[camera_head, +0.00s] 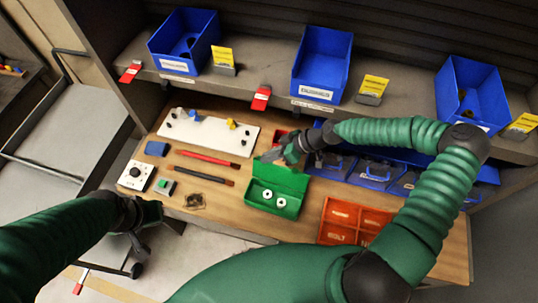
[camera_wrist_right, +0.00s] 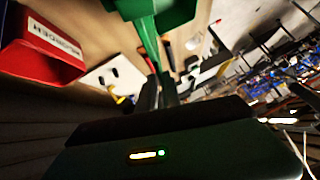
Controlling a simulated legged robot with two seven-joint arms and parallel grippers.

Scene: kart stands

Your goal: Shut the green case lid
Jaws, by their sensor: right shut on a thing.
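The green case (camera_head: 275,203) stands on the wooden table with two white round parts inside. Its green lid (camera_head: 284,178) is raised at the back of the case, so the case is open. My right gripper (camera_head: 277,157) is at the top edge of the lid, shut on it. In the right wrist view the green lid (camera_wrist_right: 147,30) runs down to my right gripper's fingers (camera_wrist_right: 158,92). My left gripper (camera_head: 148,215) hangs near the table's front left edge, away from the case; its fingertips are hard to make out.
An orange divided tray (camera_head: 338,214) stands right of the case. A white board (camera_head: 207,132), a red stick (camera_head: 208,159) and a dark stick (camera_head: 205,175) lie to the left. Blue bins (camera_head: 322,60) stand on the shelf above. Some bare table lies in front of the sticks.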

